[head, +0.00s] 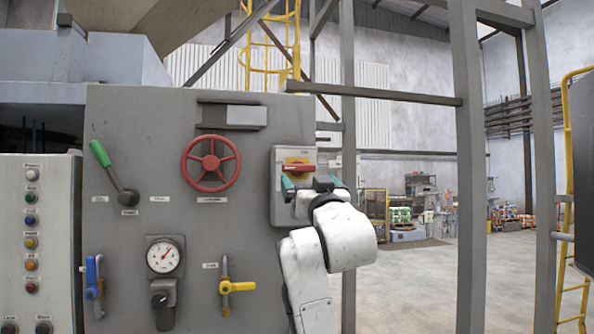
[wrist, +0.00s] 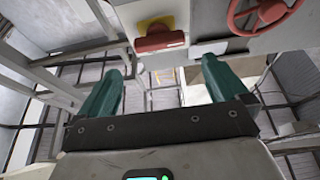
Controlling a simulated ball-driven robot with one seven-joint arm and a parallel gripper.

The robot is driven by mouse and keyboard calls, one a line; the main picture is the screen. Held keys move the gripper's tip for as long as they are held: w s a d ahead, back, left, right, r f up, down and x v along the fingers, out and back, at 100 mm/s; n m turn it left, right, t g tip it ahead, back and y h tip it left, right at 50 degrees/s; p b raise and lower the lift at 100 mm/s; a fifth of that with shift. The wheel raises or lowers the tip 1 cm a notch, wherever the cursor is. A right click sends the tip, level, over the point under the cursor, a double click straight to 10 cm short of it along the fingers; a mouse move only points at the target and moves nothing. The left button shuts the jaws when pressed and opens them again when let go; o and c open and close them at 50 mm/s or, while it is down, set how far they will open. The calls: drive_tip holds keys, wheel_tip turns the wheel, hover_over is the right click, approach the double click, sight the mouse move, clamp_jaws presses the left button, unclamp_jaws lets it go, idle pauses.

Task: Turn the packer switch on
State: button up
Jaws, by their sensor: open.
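A red switch handle (head: 297,168) sits on a yellow plate on a light grey box (head: 279,208), at the right edge of the grey panel. The handle lies roughly horizontal; its label is too small to read. It also shows in the wrist view as a red handle (wrist: 160,40) on yellow, above and between the fingers. My gripper (head: 312,186) has teal fingers and is open and empty, just below the handle in the head view. In the wrist view my gripper (wrist: 163,72) has its fingers wide apart, with no clear contact with the handle. My arm hides the lower right of the box.
The grey panel (head: 130,260) carries a red handwheel (head: 210,180), a green-handled lever (head: 101,153), a gauge (head: 162,256), a blue valve handle (head: 91,275) and a yellow valve handle (head: 238,287). A button box (head: 50,215) stands left. Steel posts (head: 468,200) rise right; open floor lies beyond.

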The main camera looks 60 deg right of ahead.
sight(300, 169)
drive_tip(key=p+x, duration=0.2)
drive_tip(key=x, duration=0.7)
drive_tip(key=shift+w+d+f, duration=0.1)
drive_tip(key=shift+f, duration=0.05)
drive_tip(key=c, duration=0.8)
